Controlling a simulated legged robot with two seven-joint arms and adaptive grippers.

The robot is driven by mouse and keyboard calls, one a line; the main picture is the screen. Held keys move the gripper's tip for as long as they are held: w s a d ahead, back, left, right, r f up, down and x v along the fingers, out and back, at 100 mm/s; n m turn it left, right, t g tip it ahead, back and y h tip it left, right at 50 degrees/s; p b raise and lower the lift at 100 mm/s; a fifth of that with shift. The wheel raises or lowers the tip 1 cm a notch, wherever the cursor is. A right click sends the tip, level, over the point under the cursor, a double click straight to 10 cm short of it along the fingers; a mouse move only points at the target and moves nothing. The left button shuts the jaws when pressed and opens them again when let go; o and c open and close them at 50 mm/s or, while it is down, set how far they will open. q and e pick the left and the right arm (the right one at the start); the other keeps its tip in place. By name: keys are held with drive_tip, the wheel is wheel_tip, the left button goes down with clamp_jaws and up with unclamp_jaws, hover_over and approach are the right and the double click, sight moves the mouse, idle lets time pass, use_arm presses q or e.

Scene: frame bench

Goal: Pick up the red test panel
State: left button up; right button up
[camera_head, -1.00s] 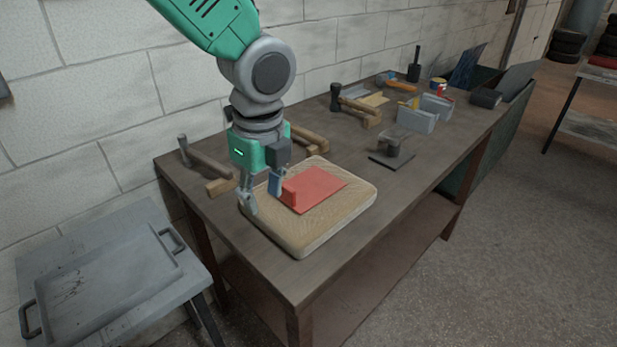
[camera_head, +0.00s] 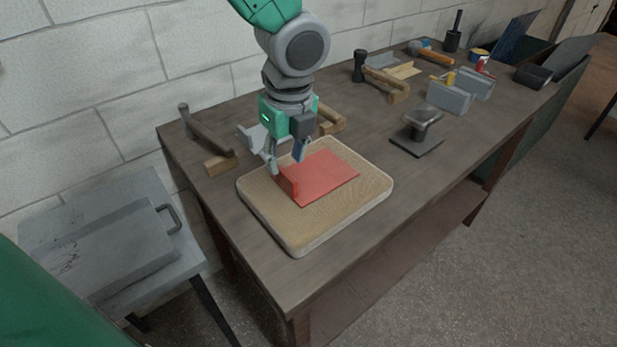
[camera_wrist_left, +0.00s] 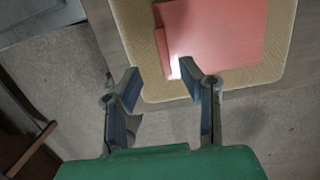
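The red test panel (camera_head: 328,175) lies flat on a pale, padded-looking board (camera_head: 296,236). It has a short raised lip at its left end. My left gripper (camera_head: 286,162) hangs over the board's back-left side, close to the lip. Its two fingers are apart with nothing between them. In the left wrist view, the open fingers (camera_wrist_left: 160,81) stand at the board's edge. The panel (camera_wrist_left: 220,35) shows beyond the right finger, whose tip appears close to a bright spot at the panel's corner. Contact cannot be told. My right gripper is not in view.
The wooden bench (camera_head: 345,262) has a free strip in front of the board. A hammer (camera_head: 205,130) and wood block lie left; a small dark metal stand (camera_head: 418,135) stands right. Several tools and grey blocks sit farther back. A grey tray (camera_head: 110,245) is on a low table left.

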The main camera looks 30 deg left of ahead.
sight(286, 173)
use_arm(q)
drive_tip(key=shift+w+a+f, duration=0.1)
drive_tip(key=shift+a+f, duration=0.1)
drive_tip(key=shift+f, duration=0.4)
drive_tip(key=f, duration=0.3)
drive_tip(key=w+f, duration=0.1)
drive_tip(key=shift+a+f, duration=0.2)
drive_tip(key=shift+f, duration=0.15)
drive_tip(key=shift+s+r, duration=0.1)
clamp_jaws()
